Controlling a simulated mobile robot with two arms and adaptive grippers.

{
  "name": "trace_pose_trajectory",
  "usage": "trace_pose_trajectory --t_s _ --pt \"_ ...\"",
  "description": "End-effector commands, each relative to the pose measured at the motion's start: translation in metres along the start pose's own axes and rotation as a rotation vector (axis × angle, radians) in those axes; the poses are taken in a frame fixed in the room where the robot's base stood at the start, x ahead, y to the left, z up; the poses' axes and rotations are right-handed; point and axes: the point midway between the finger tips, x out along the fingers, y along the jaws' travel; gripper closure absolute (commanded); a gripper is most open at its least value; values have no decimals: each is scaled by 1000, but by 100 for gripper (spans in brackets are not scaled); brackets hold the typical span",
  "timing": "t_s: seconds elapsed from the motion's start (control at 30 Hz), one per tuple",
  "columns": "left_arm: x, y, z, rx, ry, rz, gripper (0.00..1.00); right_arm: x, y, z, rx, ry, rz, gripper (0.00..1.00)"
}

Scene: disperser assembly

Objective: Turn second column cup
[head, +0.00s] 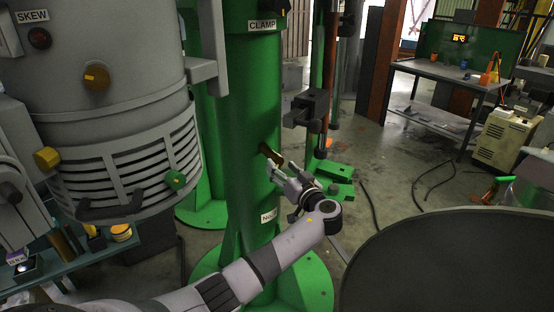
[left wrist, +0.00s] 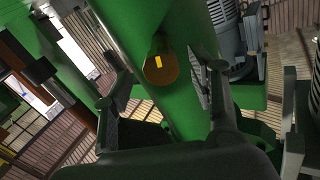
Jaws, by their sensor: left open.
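A brass-brown cup (head: 268,151) sticks out from the right side of the green column (head: 252,100) marked CLAMP. In the left wrist view the cup (left wrist: 161,70) faces me end-on, with a yellow mark at its centre. My left gripper (head: 277,168) is open close to the cup, just right of and below it in the head view. In the left wrist view its two fingers stand apart on either side of the cup, and no contact shows. My right gripper is not in view.
A grey slotted vessel (head: 120,120) with coloured knobs hangs at the left. A grey block (head: 307,108) sits on a thinner green post behind the gripper. A large dark round surface (head: 450,265) fills the lower right. Cables lie on the floor beyond.

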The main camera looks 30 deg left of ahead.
Motion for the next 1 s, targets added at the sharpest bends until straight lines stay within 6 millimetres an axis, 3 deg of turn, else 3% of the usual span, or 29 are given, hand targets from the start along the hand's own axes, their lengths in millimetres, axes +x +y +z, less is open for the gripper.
trace_pose_trajectory --t_s 0.23,0.63,1.0 --pt "33 0 0 1 0 -1 47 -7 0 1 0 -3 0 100" --pt "39 0 0 1 0 0 47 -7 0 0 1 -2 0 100" --pt "39 0 0 1 0 0 72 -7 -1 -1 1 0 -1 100"
